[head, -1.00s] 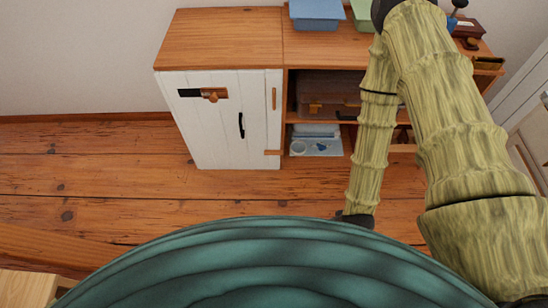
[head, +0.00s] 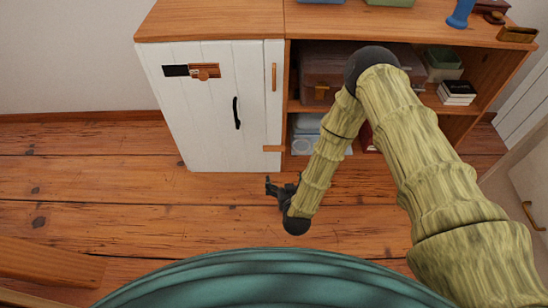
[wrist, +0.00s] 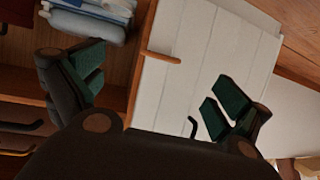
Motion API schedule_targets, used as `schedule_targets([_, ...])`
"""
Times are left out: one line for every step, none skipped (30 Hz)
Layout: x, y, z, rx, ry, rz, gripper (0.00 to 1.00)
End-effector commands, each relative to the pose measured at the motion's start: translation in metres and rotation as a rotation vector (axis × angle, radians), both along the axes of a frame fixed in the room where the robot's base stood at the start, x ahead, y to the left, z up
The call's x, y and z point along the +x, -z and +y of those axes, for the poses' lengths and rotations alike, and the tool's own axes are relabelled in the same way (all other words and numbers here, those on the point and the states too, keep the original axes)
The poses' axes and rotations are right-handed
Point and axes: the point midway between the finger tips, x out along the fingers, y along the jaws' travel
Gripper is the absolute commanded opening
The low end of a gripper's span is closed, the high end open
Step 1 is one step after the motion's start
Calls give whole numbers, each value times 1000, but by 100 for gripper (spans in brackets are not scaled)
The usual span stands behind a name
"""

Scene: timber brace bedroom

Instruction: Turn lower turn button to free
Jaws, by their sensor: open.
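The lower turn button (head: 274,149) is a small orange-brown wooden bar. In the wrist view the lower turn button (wrist: 160,57) reaches over the door's edge, between and beyond my fingers. The upper turn button (head: 274,77) stands upright along the same edge. My gripper (head: 272,187) is in front of the cabinet, below the lower button in the picture. Its green-padded fingers are apart and empty in the wrist view (wrist: 158,80), and I see no contact with the button.
A black door handle (head: 237,113) and a latch with a wooden piece (head: 204,72) are on the door. Shelves to the right hold a brown case (head: 325,75), books (head: 457,91) and folded cloth (head: 306,124).

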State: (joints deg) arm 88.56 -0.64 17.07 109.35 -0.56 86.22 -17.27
Motion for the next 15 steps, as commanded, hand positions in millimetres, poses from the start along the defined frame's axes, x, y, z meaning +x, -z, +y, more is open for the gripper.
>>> schedule_targets([10,18,7,4,10,-44,100])
schedule_targets([16,21,10,5,16,-71,100])
schedule_targets([23,25,14,5,26,-107,100])
schedule_targets([28,28,17,6,34,-135,100])
schedule_targets([34,30,20,7,42,-162,100])
schedule_targets([40,33,23,6,53,-198,100])
schedule_targets([45,35,26,6,62,-222,100])
schedule_targets([49,37,28,7,71,-248,100])
schedule_targets([54,39,31,7,82,-277,100])
schedule_targets([58,40,32,7,91,-298,100])
schedule_targets([61,41,34,5,99,-317,100])
schedule_targets([64,42,35,5,109,-340,100])
schedule_targets([67,42,36,5,116,-355,100])
schedule_targets([69,42,37,5,122,-369,100])
schedule_targets([70,42,38,4,128,-382,100])
